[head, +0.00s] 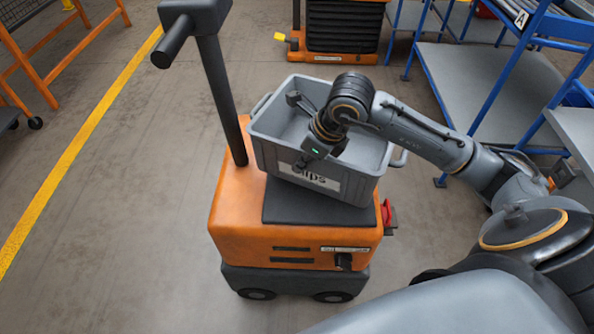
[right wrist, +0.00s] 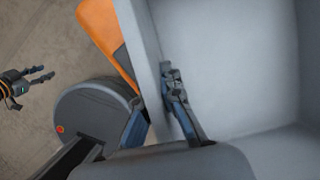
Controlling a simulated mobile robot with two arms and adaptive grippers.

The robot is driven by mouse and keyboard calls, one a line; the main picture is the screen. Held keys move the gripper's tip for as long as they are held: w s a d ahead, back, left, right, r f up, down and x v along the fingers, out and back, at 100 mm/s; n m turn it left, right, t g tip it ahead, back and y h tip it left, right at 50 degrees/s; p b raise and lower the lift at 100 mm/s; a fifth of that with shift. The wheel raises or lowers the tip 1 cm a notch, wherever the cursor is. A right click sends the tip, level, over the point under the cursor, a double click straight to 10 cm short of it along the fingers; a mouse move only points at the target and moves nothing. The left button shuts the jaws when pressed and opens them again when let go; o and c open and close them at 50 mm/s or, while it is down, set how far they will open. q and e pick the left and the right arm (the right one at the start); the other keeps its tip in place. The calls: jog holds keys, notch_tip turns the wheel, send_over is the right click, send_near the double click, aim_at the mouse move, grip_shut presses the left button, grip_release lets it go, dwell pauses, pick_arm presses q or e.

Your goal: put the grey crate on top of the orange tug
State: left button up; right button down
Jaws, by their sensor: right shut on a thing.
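The orange tug (head: 235,215) stands in the middle of the head view, with a black deck pad (head: 300,208) and a black upright handle post (head: 222,95). The grey crate (head: 270,160), labelled "Clips", is over the tug's deck, turned a little to it. I cannot tell whether its bottom touches the pad. My right gripper (head: 306,160) is shut on the crate's near wall; the right wrist view shows one finger (right wrist: 180,105) inside the wall, the other outside. My left gripper (right wrist: 46,74) shows only in the right wrist view, open and empty, away from the crate.
A yellow floor line (head: 85,140) and an orange rack (head: 50,70) are at left. An orange and black machine (head: 342,28) stands behind. Blue-framed shelving (head: 480,85) is at right. Floor left of the tug is clear.

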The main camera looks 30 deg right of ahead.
aim_at(290, 179)
jog(key=shift+w+a+f, duration=0.25)
jog(key=shift+w+f, duration=0.25)
jog(key=shift+w, duration=0.05)
pick_arm(q)
jog(key=shift+w+r, duration=0.25)
jog(key=shift+r, duration=0.95)
pick_arm(e)
jog(key=shift+w+a+f, duration=0.1)
jog(key=shift+w+f, duration=0.05)
jog(key=shift+f, duration=1.65)
pick_arm(q)
jog(key=shift+b, duration=0.35)
jog(key=shift+r, duration=0.1)
pick_arm(e)
jog(key=c, duration=1.5)
grip_release()
jog(key=shift+f, duration=0.1)
pick_arm(q)
jog(key=f, duration=0.2)
jog(key=s+f+p, duration=0.1)
jog(key=f, duration=0.2)
jog(key=shift+s+a+f+p, duration=0.1)
jog(key=shift+s+f+p, duration=0.15)
jog(key=shift+f+p, duration=0.1)
pick_arm(e)
jog(key=v, duration=1.2)
